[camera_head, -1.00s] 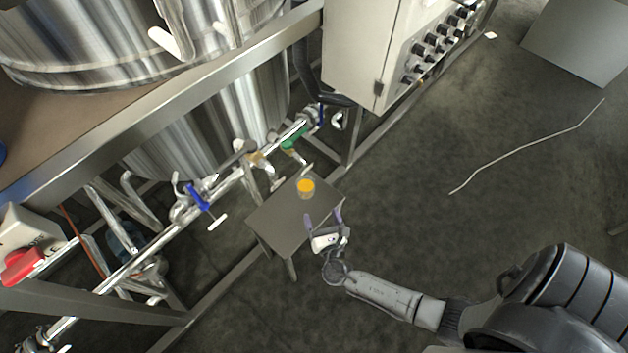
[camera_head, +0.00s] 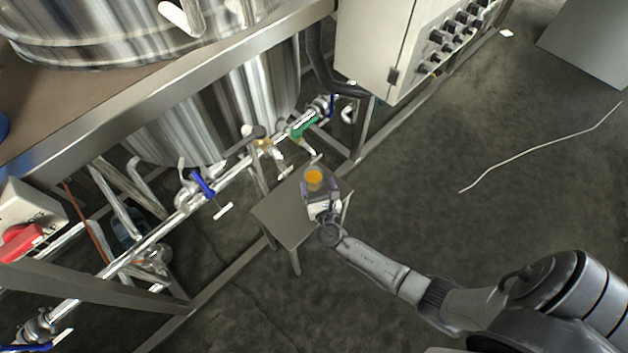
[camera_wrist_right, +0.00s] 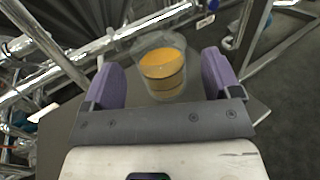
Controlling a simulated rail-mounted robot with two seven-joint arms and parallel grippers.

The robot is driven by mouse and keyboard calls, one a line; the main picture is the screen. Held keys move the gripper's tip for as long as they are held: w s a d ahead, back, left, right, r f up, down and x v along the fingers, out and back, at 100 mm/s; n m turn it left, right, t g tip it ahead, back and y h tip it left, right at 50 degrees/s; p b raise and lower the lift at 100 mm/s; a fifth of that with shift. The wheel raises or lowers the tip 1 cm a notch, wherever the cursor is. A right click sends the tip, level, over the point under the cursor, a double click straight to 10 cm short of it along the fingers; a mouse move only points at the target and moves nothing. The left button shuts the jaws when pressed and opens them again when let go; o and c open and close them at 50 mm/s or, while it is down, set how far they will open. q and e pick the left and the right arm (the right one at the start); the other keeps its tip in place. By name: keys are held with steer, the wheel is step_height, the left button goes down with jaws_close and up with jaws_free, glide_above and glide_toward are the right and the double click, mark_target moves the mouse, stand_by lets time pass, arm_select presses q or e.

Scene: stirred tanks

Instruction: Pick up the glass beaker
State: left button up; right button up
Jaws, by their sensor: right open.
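The glass beaker (camera_head: 314,178) holds an orange-yellow liquid and stands on a small grey metal table (camera_head: 277,219). My right gripper (camera_head: 319,190) is at the beaker, over the table. In the right wrist view the beaker (camera_wrist_right: 162,70) stands upright just ahead of and between the two purple fingers of the gripper (camera_wrist_right: 160,78). The fingers are open, with gaps on both sides of the glass. The beaker's base is seen through the glass. My left gripper is not in view.
Steel pipes with a blue-handled valve (camera_head: 202,184) and a green-handled valve (camera_head: 304,125) run close behind the table, below a large steel tank (camera_head: 215,110). A control cabinet (camera_head: 385,45) stands at the upper right.

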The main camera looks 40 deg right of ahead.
mark_target(316, 184)
steer(key=b+x, duration=0.1)
steer(key=x, duration=0.2)
steer(key=shift+w+f+b, duration=0.3)
steer(key=shift+f+b, duration=0.05)
steer(key=shift+w+d+r, duration=0.1)
steer(key=shift+w+d, duration=0.2)
steer(key=shift+w, duration=0.3)
steer(key=shift+s, duration=0.1)
steer(key=c, duration=1.1)
steer(key=shift+c, duration=0.2)
steer(key=shift+r, duration=0.1)
